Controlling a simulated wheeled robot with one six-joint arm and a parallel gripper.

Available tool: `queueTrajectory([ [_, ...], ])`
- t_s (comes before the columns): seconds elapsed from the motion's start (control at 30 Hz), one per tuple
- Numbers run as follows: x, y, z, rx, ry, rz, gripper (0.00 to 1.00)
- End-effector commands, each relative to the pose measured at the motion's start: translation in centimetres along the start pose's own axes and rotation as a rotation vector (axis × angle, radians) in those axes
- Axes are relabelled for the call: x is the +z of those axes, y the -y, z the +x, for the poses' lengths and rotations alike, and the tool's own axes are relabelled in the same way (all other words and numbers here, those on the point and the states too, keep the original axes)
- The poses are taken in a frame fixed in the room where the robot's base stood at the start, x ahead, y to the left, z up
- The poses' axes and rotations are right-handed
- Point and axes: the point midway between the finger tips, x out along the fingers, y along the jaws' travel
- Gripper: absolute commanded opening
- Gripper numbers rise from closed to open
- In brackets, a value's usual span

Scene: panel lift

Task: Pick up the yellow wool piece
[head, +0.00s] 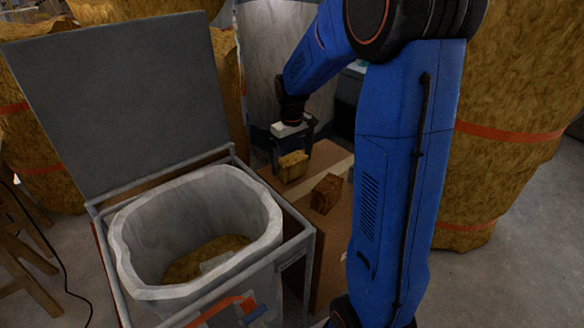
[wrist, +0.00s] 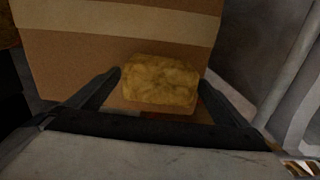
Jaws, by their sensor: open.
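The yellow wool piece (head: 292,166) is a small fuzzy block on top of a brown cardboard box (head: 330,228). My gripper (head: 292,150) points down over it. In the wrist view the wool piece (wrist: 160,80) lies between the two dark fingers of my gripper (wrist: 160,88), with small gaps showing on both sides. The gripper is open. The lower edge of the wool is close to the gripper body, and I cannot tell whether anything touches it.
A darker brown block (head: 326,193) sits on the box nearer to me. An open bin (head: 140,262) with a white liner and raised grey lid (head: 120,95) stands left, with wool inside. Large strapped wool bales (head: 510,110) stand right and behind.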

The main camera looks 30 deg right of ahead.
Motion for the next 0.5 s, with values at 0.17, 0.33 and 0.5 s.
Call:
queueTrajectory([
  [0.17,-0.02,-0.01,0.08,0.000,-0.001,0.000,1.00],
  [0.33,-0.03,-0.01,0.06,0.000,-0.001,0.000,0.74],
  [0.5,-0.03,-0.01,0.05,0.000,-0.001,0.000,0.64],
])
